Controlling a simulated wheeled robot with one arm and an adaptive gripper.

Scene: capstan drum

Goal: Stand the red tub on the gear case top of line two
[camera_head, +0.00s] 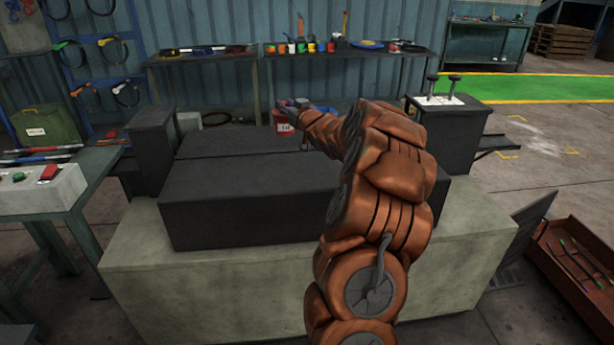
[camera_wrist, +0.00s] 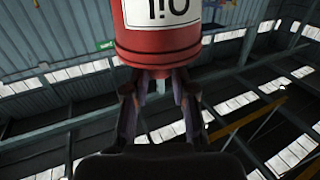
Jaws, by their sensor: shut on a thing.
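The red tub (camera_head: 283,121) with a white label shows just beyond my copper-coloured arm, at the back of the dark casing. In the wrist view the tub (camera_wrist: 165,45) fills the top middle, its lettering upside down and its far end cut off. My gripper (camera_wrist: 158,88) is shut on the tub at its near end, one finger on each side. It also shows small and partly hidden in the head view (camera_head: 291,104). The dark gear case top (camera_head: 250,195) lies below and nearer. I cannot tell which part is line two, or whether the tub touches anything.
A dark pedestal (camera_head: 151,150) stands left and another with two levers (camera_head: 446,99) stands right. A pale plinth (camera_head: 200,285) carries the casing. A bench with coloured pots (camera_head: 345,48) stands behind. A control box (camera_head: 40,188) is at left, a brown crate (camera_head: 575,265) at right.

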